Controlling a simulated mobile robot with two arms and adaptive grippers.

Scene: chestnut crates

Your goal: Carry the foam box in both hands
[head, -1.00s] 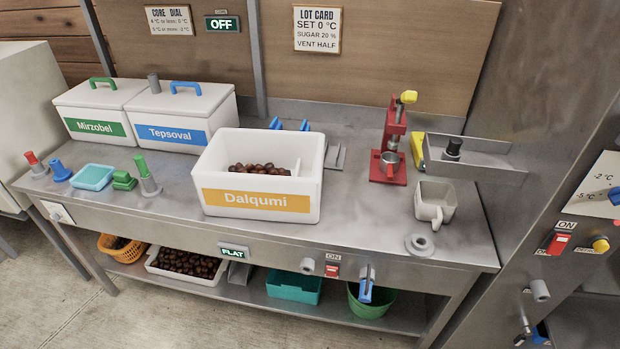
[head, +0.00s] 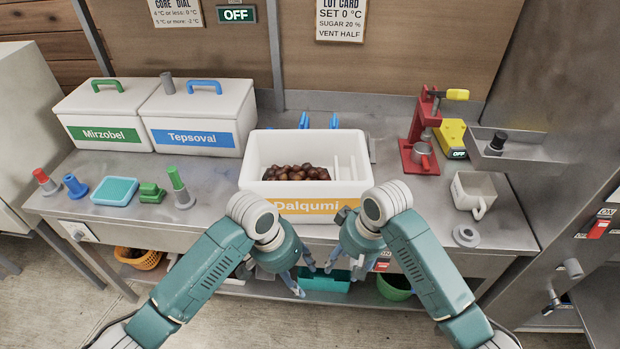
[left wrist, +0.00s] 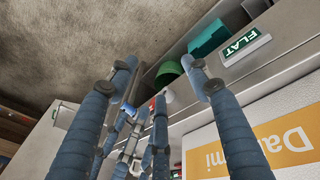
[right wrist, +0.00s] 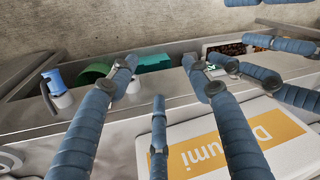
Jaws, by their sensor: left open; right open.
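The white open foam box (head: 252,165) with an orange Dalqumi label stands on the steel bench and holds brown chestnuts (head: 296,173). Its label side also shows in the left wrist view (left wrist: 202,150) and the right wrist view (right wrist: 272,110). My left gripper (head: 303,276) is open and empty in front of the box, below its label. My right gripper (head: 338,258) is open and empty close beside it, also in front of the box. The forearms and wrists hide part of the box's lower front. Neither gripper visibly touches the box.
Lidded boxes Mirzobel (head: 97,112) and Tepsoval (head: 200,118) stand to the left, with a teal tray (head: 114,191) and small stoppers before them. A red press (head: 417,150) and white jug (head: 472,192) stand to the right. Bench is clear just right of the box.

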